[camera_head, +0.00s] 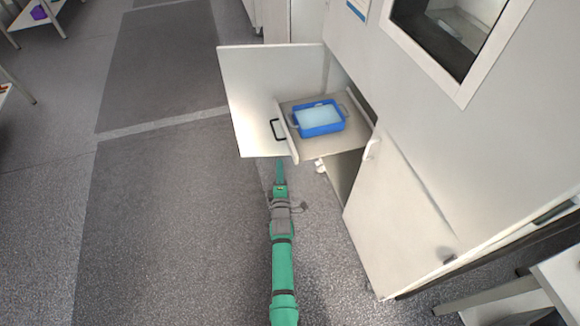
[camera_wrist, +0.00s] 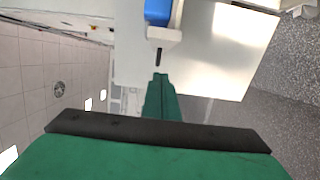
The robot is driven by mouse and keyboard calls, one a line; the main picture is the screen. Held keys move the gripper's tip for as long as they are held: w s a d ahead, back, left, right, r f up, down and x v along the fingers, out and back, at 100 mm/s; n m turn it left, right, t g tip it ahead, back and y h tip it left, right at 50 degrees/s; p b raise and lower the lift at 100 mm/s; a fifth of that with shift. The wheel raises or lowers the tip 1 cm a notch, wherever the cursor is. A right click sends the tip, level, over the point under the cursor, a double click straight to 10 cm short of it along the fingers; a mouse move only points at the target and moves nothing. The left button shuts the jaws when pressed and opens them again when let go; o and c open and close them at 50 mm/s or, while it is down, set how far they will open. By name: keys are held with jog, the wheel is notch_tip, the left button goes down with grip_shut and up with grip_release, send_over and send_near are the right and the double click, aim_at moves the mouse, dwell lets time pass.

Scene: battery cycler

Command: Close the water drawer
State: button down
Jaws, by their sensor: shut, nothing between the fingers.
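The water drawer (camera_head: 343,147) is pulled out of the white cabinet, with a blue tray (camera_head: 319,131) of pale water standing on it. Its front panel (camera_head: 288,134) faces left and carries a dark handle (camera_head: 278,129). My green gripper (camera_head: 281,165) is shut and empty, just below the handle in the head view and apart from it. In the wrist view the shut green fingers (camera_wrist: 159,80) point up at the drawer front (camera_wrist: 160,35) and its dark handle (camera_wrist: 158,57). The blue tray (camera_wrist: 158,12) shows above, partly cut off.
A white cabinet door (camera_head: 265,95) stands open behind the drawer, and another white door (camera_head: 398,215) is to the lower right. The cabinet with a dark window (camera_head: 445,38) rises at the right.

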jog(key=d, duration=0.2)
jog(key=w+d, duration=0.1)
jog(key=shift+d, duration=0.4)
jog(key=shift+d, duration=0.1)
